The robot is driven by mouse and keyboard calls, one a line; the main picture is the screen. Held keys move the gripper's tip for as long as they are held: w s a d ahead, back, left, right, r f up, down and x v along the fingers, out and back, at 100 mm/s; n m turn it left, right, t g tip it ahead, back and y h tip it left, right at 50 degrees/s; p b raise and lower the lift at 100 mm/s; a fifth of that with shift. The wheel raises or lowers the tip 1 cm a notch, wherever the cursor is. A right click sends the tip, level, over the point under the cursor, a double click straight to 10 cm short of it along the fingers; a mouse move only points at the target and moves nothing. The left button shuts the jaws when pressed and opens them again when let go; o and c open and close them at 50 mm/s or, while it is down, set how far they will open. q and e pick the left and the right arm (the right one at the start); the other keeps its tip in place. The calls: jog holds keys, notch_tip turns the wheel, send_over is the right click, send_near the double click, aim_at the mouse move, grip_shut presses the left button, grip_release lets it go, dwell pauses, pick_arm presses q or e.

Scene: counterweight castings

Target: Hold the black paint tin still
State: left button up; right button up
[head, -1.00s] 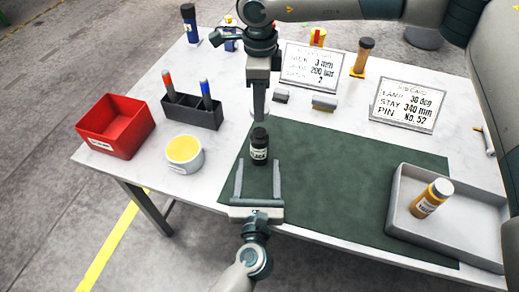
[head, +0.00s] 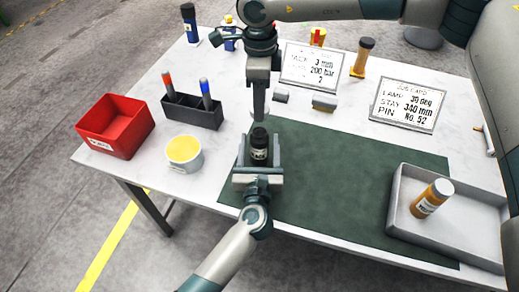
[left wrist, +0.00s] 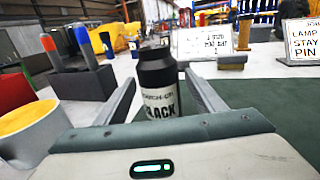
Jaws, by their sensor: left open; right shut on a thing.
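The black paint tin (head: 259,153) stands upright at the left edge of the green mat (head: 335,185). It is a dark, capped bottle with a pale label; the left wrist view (left wrist: 159,85) shows the end of "BLACK". My left gripper (head: 259,138) is open, low at the tin, with one finger on each side. In the left wrist view, gaps show between the tin and both fingers (left wrist: 160,78).
A tub with a yellow top (head: 184,153), a red bin (head: 115,127) and a dark marker holder (head: 192,110) stand left. A grey tray (head: 400,200) with an orange-brown bottle (head: 432,199) lies right. Cards (head: 408,104) stand behind. The mat's middle is clear.

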pick_arm(q)
jog(key=c, duration=1.6)
pick_arm(e)
send_over(260, 132)
jog(key=shift+f, duration=2.5)
jog(key=shift+f, duration=0.15)
jog(key=shift+f, duration=0.75)
pick_arm(q)
grip_shut()
pick_arm(e)
jog(key=shift+f, duration=0.55)
